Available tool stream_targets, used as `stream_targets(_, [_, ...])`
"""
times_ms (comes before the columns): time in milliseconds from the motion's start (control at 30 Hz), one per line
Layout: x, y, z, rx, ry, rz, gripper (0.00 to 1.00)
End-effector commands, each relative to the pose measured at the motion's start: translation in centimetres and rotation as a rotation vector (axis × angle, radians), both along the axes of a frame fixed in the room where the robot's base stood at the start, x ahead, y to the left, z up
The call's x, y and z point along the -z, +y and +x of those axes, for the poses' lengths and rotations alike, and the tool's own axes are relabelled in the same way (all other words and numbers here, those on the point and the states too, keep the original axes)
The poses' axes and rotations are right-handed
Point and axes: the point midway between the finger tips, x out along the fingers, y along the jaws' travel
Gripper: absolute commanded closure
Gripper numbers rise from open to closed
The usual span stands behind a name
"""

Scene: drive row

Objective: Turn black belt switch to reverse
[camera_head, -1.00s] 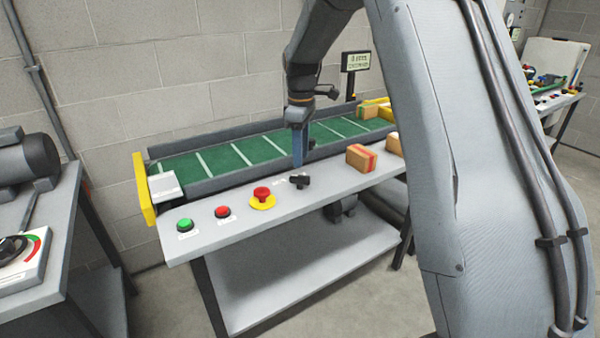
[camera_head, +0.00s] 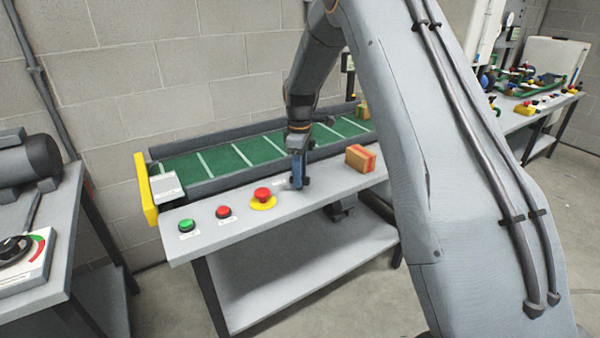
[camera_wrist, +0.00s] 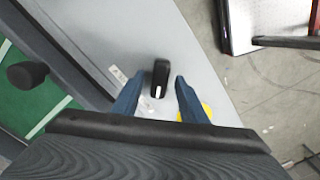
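The black belt switch (camera_wrist: 160,78) shows in the wrist view as a dark knob with a white mark at its lower end, on the grey table top. My gripper (camera_wrist: 153,83) is open, with one blue finger on each side of the knob and a visible gap on both sides. In the head view my gripper (camera_head: 299,184) is low over the table, right of the red emergency button, and hides the switch almost fully. The conveyor belt (camera_head: 235,157) is green with white lines and lies behind the switch.
On the table front stand a green button (camera_head: 187,225), a red button (camera_head: 224,212) and a red mushroom button (camera_head: 262,195) on a yellow base. A striped box (camera_head: 361,158) sits right of my gripper.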

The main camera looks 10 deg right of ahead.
Motion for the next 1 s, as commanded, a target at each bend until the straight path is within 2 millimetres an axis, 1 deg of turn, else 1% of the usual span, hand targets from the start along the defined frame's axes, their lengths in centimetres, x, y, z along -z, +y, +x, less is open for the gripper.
stream_targets(67, [0.0, 0.01, 0.0, 0.0, 0.0, 0.0, 0.61])
stream_targets(100, [-0.01, 0.01, 0.0, 0.0, 0.0, 0.0, 0.64])
stream_targets(267, [-0.02, 0.02, 0.0, 0.0, 0.0, 0.0, 0.91])
stream_targets(300, [-0.02, 0.02, 0.0, 0.0, 0.0, 0.0, 0.98])
stream_targets(333, [-0.02, 0.02, 0.0, 0.0, 0.0, 0.0, 1.0])
stream_targets(667, [-0.06, 0.05, 0.0, 0.045, 0.0, 0.0, 1.0])
stream_targets(867, [-0.12, 0.06, 0.04, 0.16, 0.0, 0.0, 1.0])
stream_targets(1000, [-0.14, 0.08, 0.05, 0.278, 0.0, 0.001, 1.0])
